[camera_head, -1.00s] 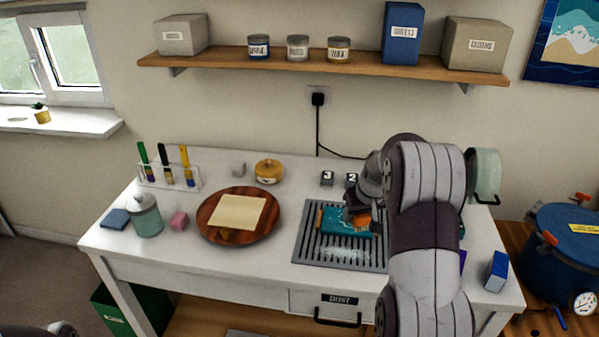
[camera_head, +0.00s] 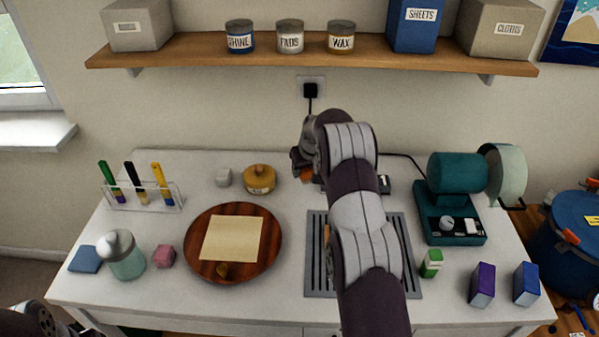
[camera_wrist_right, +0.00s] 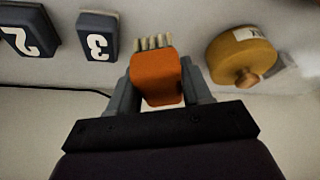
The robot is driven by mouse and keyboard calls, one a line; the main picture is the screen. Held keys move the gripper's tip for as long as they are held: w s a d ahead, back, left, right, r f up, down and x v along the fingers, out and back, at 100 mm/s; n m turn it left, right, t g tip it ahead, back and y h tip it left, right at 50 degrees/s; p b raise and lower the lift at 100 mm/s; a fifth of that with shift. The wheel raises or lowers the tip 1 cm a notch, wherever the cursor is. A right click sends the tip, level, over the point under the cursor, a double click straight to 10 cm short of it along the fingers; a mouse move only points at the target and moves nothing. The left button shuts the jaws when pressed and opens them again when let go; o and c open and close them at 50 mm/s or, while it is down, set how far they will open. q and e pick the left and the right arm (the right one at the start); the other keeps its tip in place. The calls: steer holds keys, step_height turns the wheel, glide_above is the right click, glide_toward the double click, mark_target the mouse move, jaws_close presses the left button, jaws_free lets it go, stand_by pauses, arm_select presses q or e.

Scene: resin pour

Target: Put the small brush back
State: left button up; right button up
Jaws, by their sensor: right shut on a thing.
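My right gripper (camera_head: 304,167) is shut on a small orange brush (camera_wrist_right: 155,78) with pale bristles. In the wrist view the bristles point away from the gripper, toward the table. In the head view only a bit of orange (camera_head: 306,174) shows beside the gripper, near the back of the table. The block marked 3 (camera_wrist_right: 97,37) and the block marked 2 (camera_wrist_right: 28,32) lie to the left of the brush in the wrist view; a yellow lidded pot (camera_wrist_right: 242,56) is to its right. My left gripper is not visible; only part of my left arm shows at the lower left.
A clear rack (camera_head: 145,194) with several coloured-handled tools stands at the left. A round wooden board (camera_head: 205,272) carries a pale sheet. A slotted grey grate (camera_head: 318,285) lies under my right arm. A green machine (camera_head: 455,238) stands at the right. The shelf (camera_head: 205,52) overhangs behind.

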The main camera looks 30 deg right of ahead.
mark_target(300, 186)
steer(key=w+f, duration=0.2)
steer(key=shift+w+a, duration=0.2)
steer(key=shift+w, duration=0.2)
steer(key=shift+s+f+p, duration=0.2)
steer(key=shift+f+p, duration=0.55)
steer(key=shift+f, duration=0.5)
steer(key=shift+s+f, duration=0.1)
steer(key=shift+f, duration=0.2)
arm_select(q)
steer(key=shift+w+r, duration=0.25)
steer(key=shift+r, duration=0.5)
arm_select(e)
steer(key=shift+f, duration=0.3)
steer(key=o, duration=0.5)
steer(key=shift+f, duration=0.1)
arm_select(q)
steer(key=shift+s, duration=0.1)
arm_select(e)
steer(key=o, duration=0.4)
steer(key=shift+o, duration=0.2)
